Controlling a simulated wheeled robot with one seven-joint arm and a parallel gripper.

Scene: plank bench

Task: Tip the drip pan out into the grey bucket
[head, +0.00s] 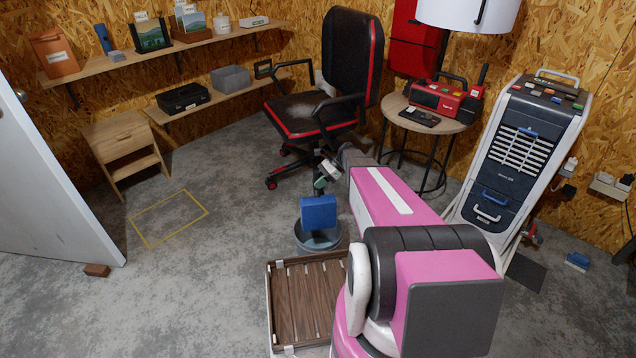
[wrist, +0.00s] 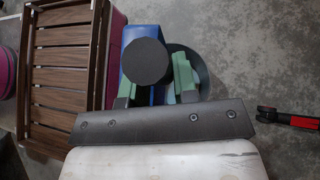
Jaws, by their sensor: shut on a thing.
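My gripper (head: 324,176) is shut on a blue, box-like piece, which I take to be the drip pan (head: 319,213). A broad blue face of it shows in the head view, and its inside is hidden. The grey bucket (head: 304,240) stands on the floor directly below and behind the pan, partly covered by it. In the wrist view the green fingers of my gripper (wrist: 154,82) lie either side of a dark round part. The blue pan (wrist: 130,38) shows beyond, with the dark bucket rim (wrist: 204,72) to its right. I cannot see any contents.
A slatted wooden tray (head: 308,300) lies in front of the bucket. A black and red office chair (head: 310,110) stands behind it. A round side table (head: 440,121) and a grey wheeled unit (head: 515,150) stand at right. The floor at left is mostly clear.

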